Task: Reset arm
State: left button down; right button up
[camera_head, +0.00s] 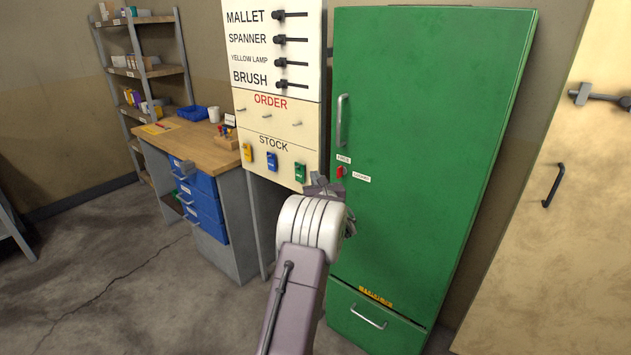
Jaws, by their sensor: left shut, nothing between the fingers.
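My left gripper (323,186) shows at the centre of the head view, at the end of my left arm (297,270). It appears shut and empty, in front of the gap between the order board and the green cabinet. The wrist hides part of the gripper. My right gripper is not in view.
A tall green cabinet (430,130) with a handle and small red latch stands right of the gripper. The order and stock board (275,131) is behind it. A wooden desk (187,148) with blue drawers (203,207) and a shelf (150,73) stand left. Concrete floor is open at lower left.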

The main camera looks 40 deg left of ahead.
pick_arm(q)
jog(key=shift+s, duration=0.1)
jog(key=w+d+r+t+h+p, duration=0.1)
jog(key=w+d+r+p, duration=0.15)
jog(key=d+r, duration=0.6)
jog(key=s+d+f+n+g+h+p, duration=0.1)
jog(key=s+d+f+n+g+h, duration=0.3)
jog(key=s+d+f+n, duration=0.55)
jog(key=s+d+f+n+g+h+p, duration=0.1)
jog(key=s+d+f+n+g+h, duration=0.45)
jog(key=s, duration=0.65)
jog(key=s+d+f+n+h, duration=0.2)
jog(key=s+d+f+n, duration=0.2)
jog(key=d, duration=0.3)
jog(key=s+d+f+n+h, duration=0.2)
jog(key=s+d+f+n, duration=0.2)
jog(key=d+n, duration=0.2)
jog(key=shift+s+d+f+g, duration=0.35)
jog(key=shift+s+d, duration=0.05)
